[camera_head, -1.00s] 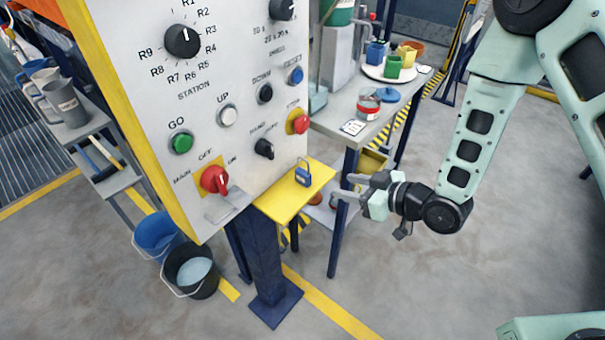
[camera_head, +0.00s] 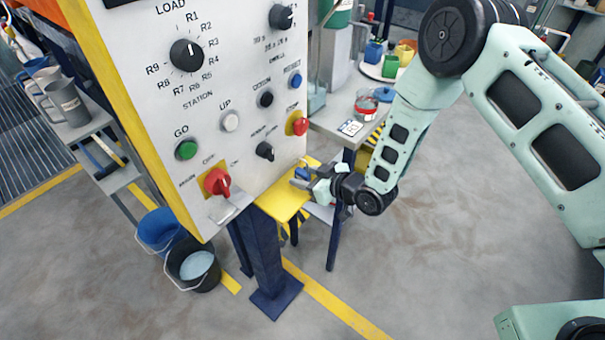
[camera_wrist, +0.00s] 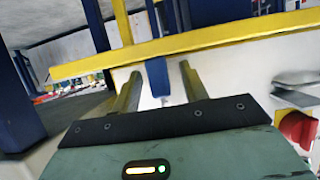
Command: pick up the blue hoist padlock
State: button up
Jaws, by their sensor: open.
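The blue padlock (camera_head: 301,174) is on the yellow shelf (camera_head: 282,199) at the lower right of the control panel. It is partly hidden by my gripper in the head view. My gripper (camera_head: 303,179) is open and has come in from the right at the padlock. In the wrist view, the padlock's blue body (camera_wrist: 157,76) shows between the two fingers (camera_wrist: 158,85), with clear gaps on both sides.
The panel (camera_head: 215,90) stands close by, with a red main switch (camera_head: 217,182) and a red knob (camera_head: 297,125) near the shelf. A grey table (camera_head: 335,122) with cups stands behind. Two buckets (camera_head: 193,267) are on the floor at left.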

grip_shut()
jog(key=shift+r, duration=0.1)
